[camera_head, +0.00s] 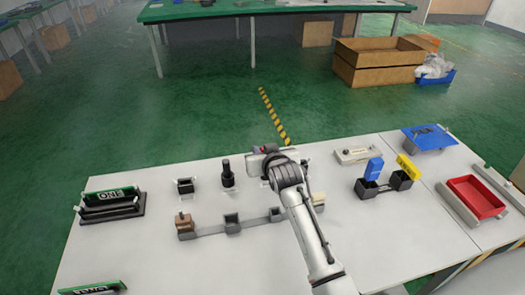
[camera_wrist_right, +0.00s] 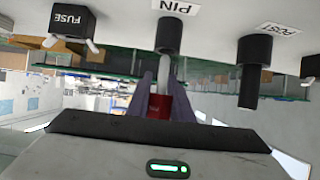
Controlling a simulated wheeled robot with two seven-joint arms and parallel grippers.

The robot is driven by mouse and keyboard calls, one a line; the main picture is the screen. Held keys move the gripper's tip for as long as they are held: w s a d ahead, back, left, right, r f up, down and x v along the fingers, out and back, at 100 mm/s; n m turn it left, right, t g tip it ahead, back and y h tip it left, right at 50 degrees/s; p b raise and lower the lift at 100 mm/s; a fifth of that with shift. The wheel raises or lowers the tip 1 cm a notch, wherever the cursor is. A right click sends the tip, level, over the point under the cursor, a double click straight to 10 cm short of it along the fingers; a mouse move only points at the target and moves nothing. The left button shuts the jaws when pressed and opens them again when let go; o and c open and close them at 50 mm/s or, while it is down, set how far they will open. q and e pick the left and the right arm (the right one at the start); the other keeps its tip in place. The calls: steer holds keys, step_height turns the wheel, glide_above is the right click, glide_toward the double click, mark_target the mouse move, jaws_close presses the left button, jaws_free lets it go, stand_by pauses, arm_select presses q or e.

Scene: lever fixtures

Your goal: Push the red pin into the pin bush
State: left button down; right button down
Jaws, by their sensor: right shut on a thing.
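The red pin (camera_wrist_right: 159,106) has a red head and a pale shaft, seen in the right wrist view. My right gripper (camera_wrist_right: 163,95) is shut on its red head, a finger on each side. The shaft points at the black pin bush (camera_wrist_right: 168,36) below the PIN label and meets its near end; I cannot tell how deep it is in. In the head view my right gripper (camera_head: 265,158) is over the table's far side, with a bit of red (camera_head: 266,148) showing; the bush is hidden behind it. My left gripper is not in view.
Beside the bush stand a black fuse block (camera_wrist_right: 68,22) and a black post (camera_wrist_right: 251,72). On the white table (camera_head: 120,240) are a grey bracket rail (camera_head: 208,230), a blue block (camera_head: 374,168), a yellow block (camera_head: 407,167) and a red tray (camera_head: 474,197). The left front is mostly clear.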

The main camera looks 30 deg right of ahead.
steer(key=shift+f+b, duration=0.75)
steer(key=shift+f, duration=0.9)
steer(key=c, duration=1.5)
jaws_free()
step_height(320, 180, up, 10)
steer(key=shift+r, duration=0.15)
